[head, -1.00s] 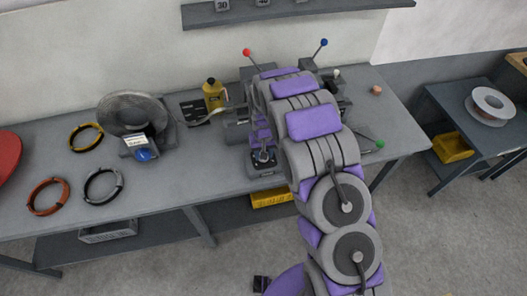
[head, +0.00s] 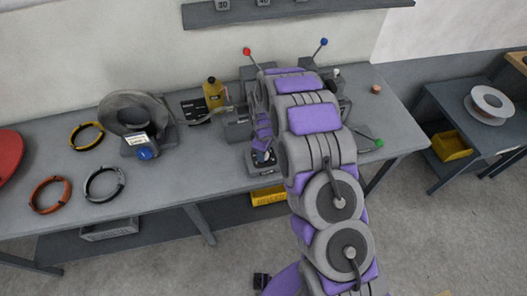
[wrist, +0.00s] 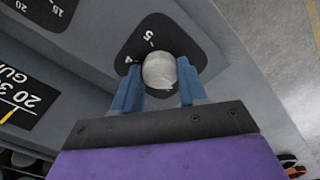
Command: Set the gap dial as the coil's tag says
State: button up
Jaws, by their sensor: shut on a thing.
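In the wrist view, the blue fingers of my gripper (wrist: 159,80) are shut on a pale round knob (wrist: 160,68). The knob sits on a black dial plate (wrist: 146,36) with white numbers; a 4 and a 5 show at its upper left. My fingers and wrist hide the rest of the plate. In the head view, my gripper (head: 263,157) is low at the front of the machine, over the dial plate. A grey coil (head: 118,104) stands on the left bench with a white tag (head: 136,140) in front. The tag's writing is too small to read.
A second black scale plate (wrist: 50,8) and a black scale (wrist: 20,95) lie left in the wrist view. In the head view, a yellow bottle (head: 214,95) stands left of the machine. Red (head: 247,51), blue (head: 324,42) and green (head: 379,143) lever knobs stick out around my arm.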

jog(key=n, duration=0.5)
jog(key=shift+n+b, duration=0.3)
jog(key=shift+w+n+b, duration=0.15)
jog(key=shift+n+b, duration=0.25)
jog(key=shift+n, duration=1.7)
jog(key=o, duration=1.1)
jog(key=shift+c, duration=0.2)
jog(key=shift+r, duration=0.1)
notch_tip(320, 180, up, 17)
jog(key=p, duration=0.1)
